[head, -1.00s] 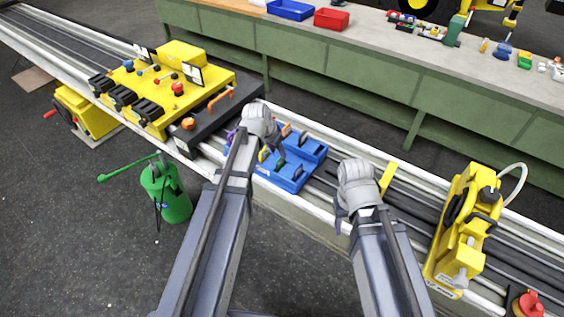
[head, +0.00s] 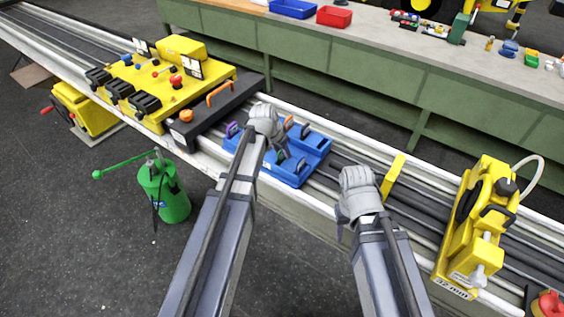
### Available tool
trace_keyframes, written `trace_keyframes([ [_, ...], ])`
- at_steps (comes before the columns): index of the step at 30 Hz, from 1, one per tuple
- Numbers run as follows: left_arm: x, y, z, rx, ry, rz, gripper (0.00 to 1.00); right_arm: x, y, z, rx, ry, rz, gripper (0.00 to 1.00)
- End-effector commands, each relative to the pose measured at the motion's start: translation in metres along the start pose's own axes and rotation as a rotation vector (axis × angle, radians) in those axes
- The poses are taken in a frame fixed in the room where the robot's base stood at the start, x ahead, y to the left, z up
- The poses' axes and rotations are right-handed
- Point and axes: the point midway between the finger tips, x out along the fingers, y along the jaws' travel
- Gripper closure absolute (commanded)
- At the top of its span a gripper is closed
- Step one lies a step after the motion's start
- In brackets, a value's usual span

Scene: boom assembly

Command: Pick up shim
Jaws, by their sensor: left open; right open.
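A blue tray (head: 313,153) sits on the rail bench and holds several small upright coloured pieces. A purple piece (head: 233,129) stands at its left, an orange piece (head: 289,123) and a dark grey piece (head: 305,131) at its far side, and a dark green piece (head: 300,165) at its near side. I cannot tell which one is the shim. My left gripper (head: 281,150) is open over the middle of the tray and hides part of it; contact with a piece cannot be made out. My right gripper (head: 341,226) is open and empty, right of the tray near the bench's front edge.
A yellow control unit (head: 150,85) stands on the bench at left, a yellow machine (head: 470,235) at right. A yellow bar (head: 394,178) crosses the rails behind my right gripper. A green canister (head: 170,195) stands on the floor.

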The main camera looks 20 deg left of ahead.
Motion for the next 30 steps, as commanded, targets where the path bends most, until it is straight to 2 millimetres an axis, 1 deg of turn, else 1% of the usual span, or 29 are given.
trace_keyframes([
  [5,-0.0010,0.0001,-0.0004,0.000,0.000,0.000,0.59,-0.0010,0.0001,0.0001,0.000,0.000,0.000,0.50],
  [16,-0.0010,0.0000,-0.0002,0.000,0.000,0.000,0.99,-0.0010,0.0001,0.0001,0.000,0.000,0.000,0.50],
  [30,-0.0010,0.0000,-0.0002,0.000,0.000,0.000,1.00,-0.0010,0.0001,0.0001,0.000,0.000,0.000,0.50],
])
